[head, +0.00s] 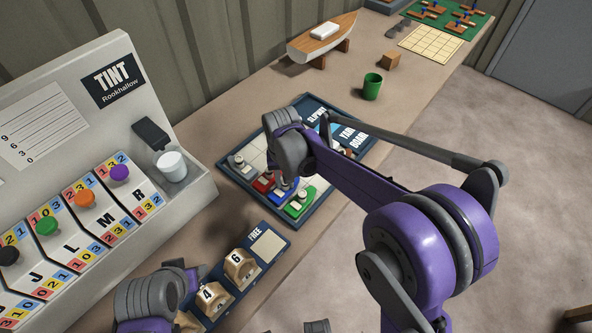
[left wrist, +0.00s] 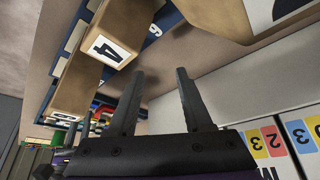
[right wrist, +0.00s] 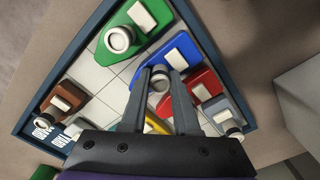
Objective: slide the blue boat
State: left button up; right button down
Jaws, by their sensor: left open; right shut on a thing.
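The blue boat (right wrist: 180,58) lies on the gridded slipway yard board (right wrist: 100,74), between the green boat (right wrist: 133,27) and the red boat (right wrist: 202,88). In the head view the blue boat (head: 284,191) shows partly below my right arm. My right gripper (right wrist: 160,76) is shut on the blue boat's round funnel, with its fingers pointing down at the board. In the left wrist view my left gripper (left wrist: 157,74) is open and empty. It hangs near the wooden number blocks, beside the one marked 4 (left wrist: 108,48).
On the board are also a grey boat (right wrist: 220,112), a brown boat (right wrist: 66,98) and a yellow piece (right wrist: 157,124). The Tint dispenser (head: 180,110) stands at the left. A green cup (head: 372,87) and a model hull (head: 322,40) stand farther back.

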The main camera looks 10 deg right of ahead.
pick_arm(q)
jog(key=shift+w+d, duration=0.3)
jog(key=shift+d, duration=0.15)
pick_arm(e)
jog(key=shift+a, duration=0.1)
pick_arm(q)
jog(key=shift+a, duration=0.1)
pick_arm(e)
jog(key=shift+s, duration=0.1)
pick_arm(q)
jog(key=shift+s+a, duration=0.1)
jog(key=shift+s, duration=0.05)
pick_arm(e)
jog(key=c, duration=0.6)
grip_release()
jog(key=shift+a, duration=0.15)
jog(key=shift+c, duration=0.2)
pick_arm(q)
jog(key=shift+r+p, duration=0.3)
jog(key=shift+r, duration=0.1)
pick_arm(e)
notch_tip(320, 180, up, 11)
jog(key=shift+f, duration=0.1)
